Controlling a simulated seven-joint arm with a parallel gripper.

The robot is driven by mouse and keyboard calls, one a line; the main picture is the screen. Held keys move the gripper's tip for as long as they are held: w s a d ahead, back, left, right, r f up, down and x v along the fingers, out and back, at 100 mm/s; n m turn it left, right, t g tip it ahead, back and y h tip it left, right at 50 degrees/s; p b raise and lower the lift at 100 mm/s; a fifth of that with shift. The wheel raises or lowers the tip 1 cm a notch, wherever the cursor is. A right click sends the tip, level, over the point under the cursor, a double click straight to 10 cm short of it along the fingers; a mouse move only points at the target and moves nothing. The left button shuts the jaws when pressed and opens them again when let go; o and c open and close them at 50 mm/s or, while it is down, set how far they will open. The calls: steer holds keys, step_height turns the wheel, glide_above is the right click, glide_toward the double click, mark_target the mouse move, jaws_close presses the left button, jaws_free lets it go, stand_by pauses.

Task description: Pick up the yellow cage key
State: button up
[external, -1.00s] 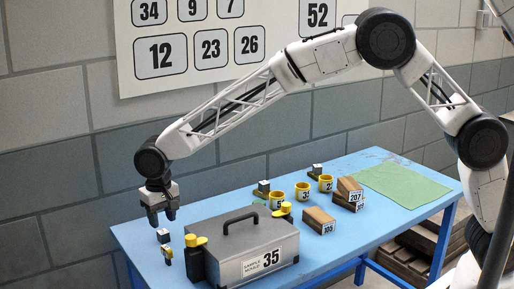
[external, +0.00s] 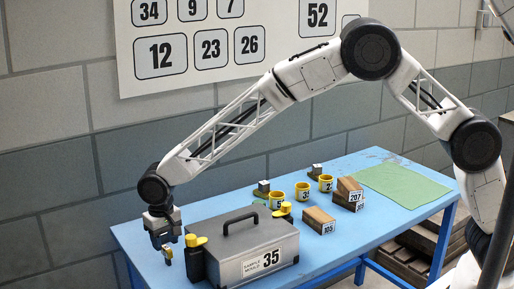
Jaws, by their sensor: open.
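The yellow cage key (external: 167,252) is a small yellow piece near the left end of the blue table, left of the grey case. Only its yellow lower part shows below my gripper; the rest is hidden. My gripper (external: 163,241) is open and points down, low over the key. I cannot tell whether its fingers are around the key or touching it.
The blue table (external: 385,222) is clear at the front right.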

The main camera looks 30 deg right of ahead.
mark_target(166, 247)
stand_by(0.3)
steer(key=shift+f, duration=2.65)
jaws_close()
